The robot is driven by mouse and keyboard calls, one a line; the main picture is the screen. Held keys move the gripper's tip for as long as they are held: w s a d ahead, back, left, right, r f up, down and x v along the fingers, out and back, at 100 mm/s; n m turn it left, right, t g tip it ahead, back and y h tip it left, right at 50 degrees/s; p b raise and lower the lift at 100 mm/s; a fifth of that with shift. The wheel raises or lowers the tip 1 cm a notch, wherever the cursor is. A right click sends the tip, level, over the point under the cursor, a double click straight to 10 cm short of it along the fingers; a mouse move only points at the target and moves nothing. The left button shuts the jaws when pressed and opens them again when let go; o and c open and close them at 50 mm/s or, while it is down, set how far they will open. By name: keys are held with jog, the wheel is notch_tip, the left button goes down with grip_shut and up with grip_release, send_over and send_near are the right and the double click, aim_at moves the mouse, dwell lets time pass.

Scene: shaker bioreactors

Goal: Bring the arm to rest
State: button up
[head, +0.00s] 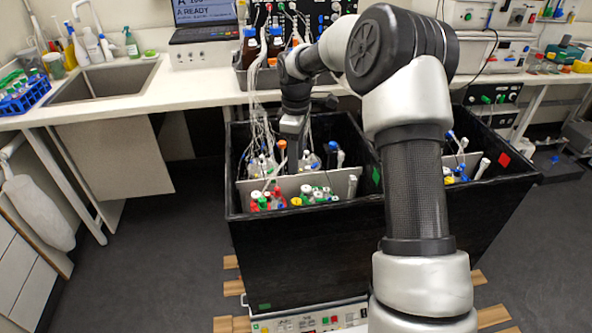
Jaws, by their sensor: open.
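My arm rises at the right of the head view and reaches forward, bending down over the left part of a black shaker box (305,250). My gripper (292,158) points down into that part, among tubing and capped vessels. Its fingertips are small and partly lost in the clutter, and I see nothing held between them. Bottles with red, green, yellow and white caps (318,193) stand in the front of this part, before a pale divider (290,186). I cannot tell whether the gripper touches any vessel or tube.
White tubing (257,125) hangs from the bench into the box, close beside the gripper. Brown bottles (251,46) and a laptop (203,20) stand on the white bench (180,88) behind. A sink (105,80) is at left. The floor (150,255) left of the box is clear.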

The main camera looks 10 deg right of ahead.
jog(key=shift+r, duration=0.65)
jog(key=s+r+m+t+h+p, duration=0.1)
jog(key=s+r+m+p, duration=0.2)
jog(key=s+r, duration=0.65)
jog(key=s+r+m+t+p, duration=0.2)
jog(key=s+r+m+p, duration=0.3)
jog(key=r, duration=0.8)
jog(key=s+r+m+t+p, duration=0.1)
jog(key=s+r+m, duration=0.1)
jog(key=s, duration=0.7)
jog(key=s+d+r+m+t+y+p, duration=0.1)
jog(key=s+r+m+p, duration=0.1)
jog(key=s, duration=0.8)
jog(key=shift+d+r+m+t+p, duration=0.3)
jog(key=shift+r+m, duration=0.2)
jog(key=shift+r, duration=0.4)
